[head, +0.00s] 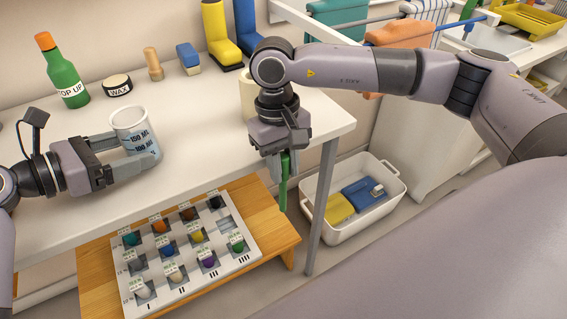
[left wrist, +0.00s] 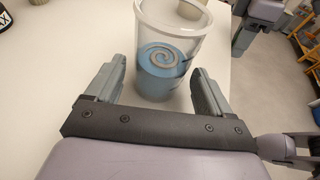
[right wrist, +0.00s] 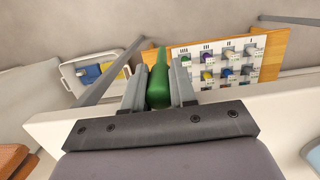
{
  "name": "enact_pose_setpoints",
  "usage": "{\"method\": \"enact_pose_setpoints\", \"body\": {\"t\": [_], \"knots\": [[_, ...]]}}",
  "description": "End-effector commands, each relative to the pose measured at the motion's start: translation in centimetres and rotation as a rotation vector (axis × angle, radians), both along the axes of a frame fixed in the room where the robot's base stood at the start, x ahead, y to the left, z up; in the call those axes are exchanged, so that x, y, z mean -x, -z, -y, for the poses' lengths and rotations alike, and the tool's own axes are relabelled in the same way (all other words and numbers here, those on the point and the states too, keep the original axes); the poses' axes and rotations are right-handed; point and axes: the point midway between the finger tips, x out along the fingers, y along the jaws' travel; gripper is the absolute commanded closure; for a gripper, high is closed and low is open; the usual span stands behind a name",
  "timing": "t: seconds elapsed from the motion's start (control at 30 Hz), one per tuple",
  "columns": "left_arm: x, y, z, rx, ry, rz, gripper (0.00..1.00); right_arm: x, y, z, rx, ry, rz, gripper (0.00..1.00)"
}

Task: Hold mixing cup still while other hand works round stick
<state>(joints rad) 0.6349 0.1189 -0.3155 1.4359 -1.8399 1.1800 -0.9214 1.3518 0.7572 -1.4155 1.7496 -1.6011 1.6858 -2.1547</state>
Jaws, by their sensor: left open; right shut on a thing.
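The mixing cup (head: 128,122) is clear with a printed scale and stands upright on the white table. In the left wrist view the cup (left wrist: 165,75) holds blue contents with a pale grey swirl on top. My left gripper (head: 137,153) is open with its fingers on either side of the cup; a gap shows beside it in the left wrist view. My right gripper (head: 284,148) is shut on a green stick (head: 283,183), which points down at the table's right front edge, well right of the cup.
A green bottle (head: 62,75), a wax tin (head: 118,85), a wooden peg (head: 153,64), a blue-and-wood block (head: 188,58) and boots (head: 218,35) line the table's back. A sample tray (head: 250,256) sits on a lower wooden shelf. A white tub (head: 388,207) stands right. The table's middle is clear.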

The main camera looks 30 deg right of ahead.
Motion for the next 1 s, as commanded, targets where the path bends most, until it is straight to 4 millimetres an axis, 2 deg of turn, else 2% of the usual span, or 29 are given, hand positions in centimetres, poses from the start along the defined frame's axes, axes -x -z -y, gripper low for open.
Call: {"method": "enact_pose_setpoints", "body": {"t": [0.03, 0.2, 0.53, 0.57, 0.63, 0.67, 1.0], "knots": [[-0.2, 0.4, 0.5, 0.001, 0.001, 0.001, 0.18, 0.0, 0.6, 0.0, 0.000, 0.000, 0.000, 1.00], [-0.5, 0.5, 1.4, 0.001, 0.000, 0.000, 0.18, 0.0, 0.9, 0.0, 0.000, 0.000, 0.000, 1.00], [-0.5, 0.5, 1.6, 0.001, 0.000, -0.001, 0.18, 0.0, 0.9, 0.0, 0.000, 0.000, 0.000, 1.00], [-0.5, 0.5, 1.6, 0.001, 0.000, -0.001, 0.25, 0.0, 0.9, 0.0, 0.000, 0.000, 0.000, 1.00], [-0.5, 0.5, 1.6, 0.001, 0.000, -0.001, 0.47, 0.0, 0.9, 0.0, 0.000, 0.000, 0.000, 1.00], [-0.5, 0.5, 1.6, 0.001, 0.000, -0.001, 0.51, 0.0, 0.9, 0.0, 0.000, 0.000, 0.000, 1.00], [-0.5, 0.5, 1.6, 0.002, -0.001, -0.002, 0.51, 0.0, 0.9, 0.0, 0.000, 0.000, 0.000, 1.00]]}}
